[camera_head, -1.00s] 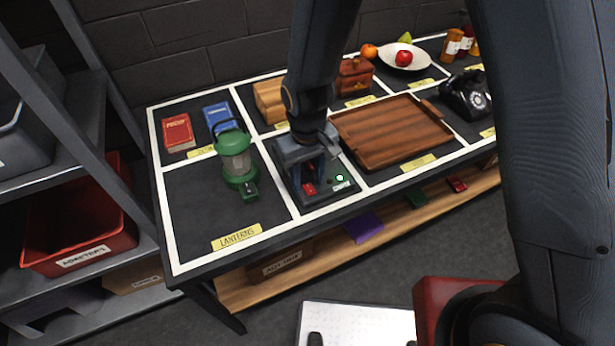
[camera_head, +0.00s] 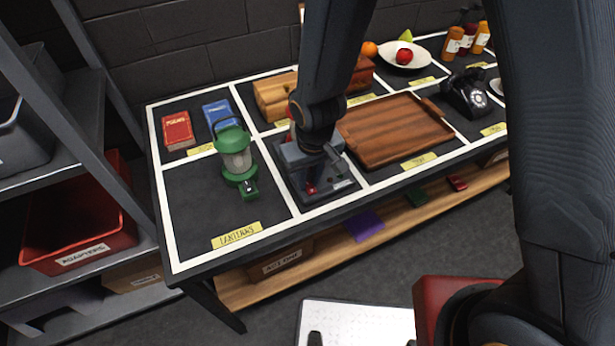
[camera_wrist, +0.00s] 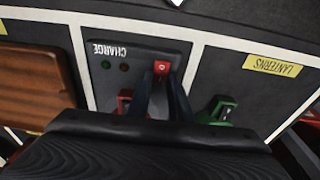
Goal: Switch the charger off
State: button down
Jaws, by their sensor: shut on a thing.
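The charger is a dark grey unit (camera_head: 345,193) on the table, with a red switch (camera_head: 311,188) at its front. In the wrist view its panel (camera_wrist: 100,45) reads CHARGE, and a green lamp (camera_wrist: 106,64) and a red lamp (camera_wrist: 124,67) on it both look dark. My gripper (camera_head: 313,180) is down at the charger's front. In the wrist view my gripper (camera_wrist: 164,75) has its fingertips closed on the red switch (camera_wrist: 162,68). My arm hides part of the charger in the head view.
A green lantern (camera_head: 236,158) stands close left of the charger. A wooden tray (camera_head: 395,130) lies to its right, and a wooden box (camera_head: 272,98) is behind. The patch by the LANTERNS label (camera_head: 237,235) is mostly bare.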

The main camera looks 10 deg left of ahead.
jog(key=shift+w+f+b, duration=0.1)
jog(key=shift+b, duration=0.5)
jog(key=shift+t+y+b, duration=0.3)
jog(key=shift+b, duration=0.7)
jog(key=b, duration=0.2)
jog(key=shift+w+a+r+b, duration=0.1)
jog(key=shift+r+b, duration=0.1)
jog(key=shift+b, duration=0.2)
jog(key=b, duration=0.3)
jog(key=shift+s+t+b, duration=0.25)
jog(key=shift+t+b, duration=0.05)
jog(key=c, duration=1.6)
grip_release()
jog(key=shift+d, duration=0.2)
jog(key=shift+s, duration=0.1)
jog(key=shift+p+v, duration=0.75)
jog(key=shift+v, duration=3.1)
